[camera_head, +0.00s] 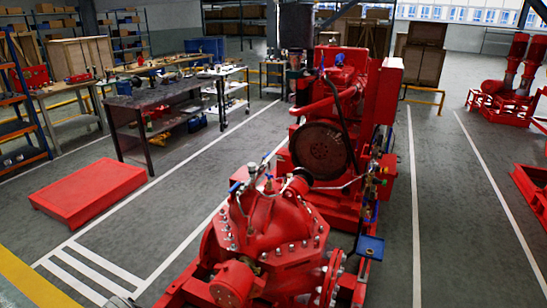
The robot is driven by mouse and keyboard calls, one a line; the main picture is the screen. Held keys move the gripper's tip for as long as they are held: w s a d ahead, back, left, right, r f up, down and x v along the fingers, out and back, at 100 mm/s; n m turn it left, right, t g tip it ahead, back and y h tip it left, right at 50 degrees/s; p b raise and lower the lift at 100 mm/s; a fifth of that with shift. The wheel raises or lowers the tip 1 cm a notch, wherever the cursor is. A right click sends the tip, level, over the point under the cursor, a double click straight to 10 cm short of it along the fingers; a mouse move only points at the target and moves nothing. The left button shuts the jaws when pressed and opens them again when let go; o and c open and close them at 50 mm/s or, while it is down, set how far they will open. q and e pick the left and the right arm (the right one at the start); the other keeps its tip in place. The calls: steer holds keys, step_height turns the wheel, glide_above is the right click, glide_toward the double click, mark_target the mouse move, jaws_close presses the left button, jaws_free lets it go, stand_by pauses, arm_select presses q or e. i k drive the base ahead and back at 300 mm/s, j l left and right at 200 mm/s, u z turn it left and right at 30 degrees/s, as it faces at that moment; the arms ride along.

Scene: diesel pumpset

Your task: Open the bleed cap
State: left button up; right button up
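The red pump casing (270,235) of the diesel pumpset fills the lower middle of the head view. Small metal fittings (252,172) stand upright on top of its casing, with a blue handle (236,187) beside them. I cannot tell at this size which fitting is the bleed cap, or whether it is open or closed. No fingers of my left or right gripper show. A small dark grey part at the bottom edge, left of the pump, may belong to my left arm, but I cannot be sure.
The red engine (340,110) stands behind the pump. A low red platform (90,190) lies on the floor to the left, and a dark workbench (155,105) stands beyond it.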

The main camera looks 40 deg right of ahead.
mark_target(251, 166)
steer(key=i+z, duration=0.1)
steer(key=z, duration=0.3)
steer(key=i+z, duration=0.1)
steer(key=z, duration=0.3)
steer(key=i+z, duration=0.1)
steer(key=z, duration=0.3)
steer(key=i+j+z, duration=0.1)
steer(key=z, duration=0.3)
steer(key=i+j+z, duration=0.1)
steer(key=z, duration=0.3)
steer(key=i+j+z, duration=0.1)
steer(key=z, duration=0.3)
steer(key=i+j+z, duration=0.2)
steer(key=z, duration=0.25)
steer(key=i, duration=0.05)
